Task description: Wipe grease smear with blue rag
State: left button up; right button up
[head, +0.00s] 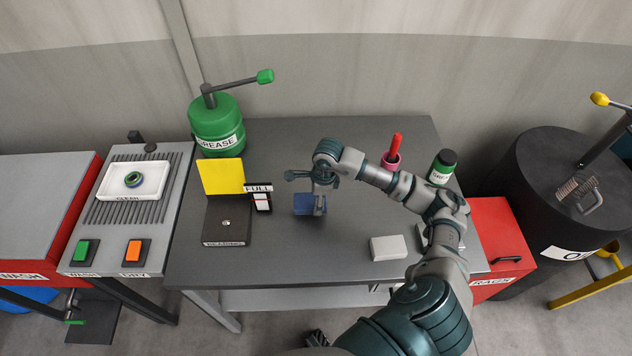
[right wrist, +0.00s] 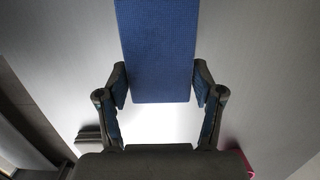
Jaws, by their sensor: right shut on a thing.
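The blue rag (head: 304,204) is at the middle of the grey table, beneath my right gripper (head: 319,203). In the right wrist view the blue rag (right wrist: 155,50) lies between the two fingers of my right gripper (right wrist: 160,80), which is shut on it. I cannot tell whether the rag touches the tabletop. I see no grease smear on the bare table; the rag or my arm may hide it. My left gripper is not in view.
The table's front left is clear.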

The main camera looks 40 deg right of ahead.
jog(key=d+r+p, duration=0.1)
jog(key=d+r, duration=0.1)
jog(key=shift+r, duration=0.4)
jog(key=shift+r+p, duration=0.35)
jog(key=shift+p, duration=0.1)
jog(key=shift+a+r+p, duration=0.3)
jog(key=shift+a+r, duration=0.15)
jog(key=shift+r, duration=0.2)
jog(key=shift+a+r, duration=0.15)
jog(key=shift+a, duration=0.45)
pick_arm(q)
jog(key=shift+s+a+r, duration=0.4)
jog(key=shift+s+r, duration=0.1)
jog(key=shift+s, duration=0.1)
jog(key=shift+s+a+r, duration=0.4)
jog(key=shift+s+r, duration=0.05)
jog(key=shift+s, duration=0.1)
pick_arm(e)
jog(key=shift+d, duration=0.1)
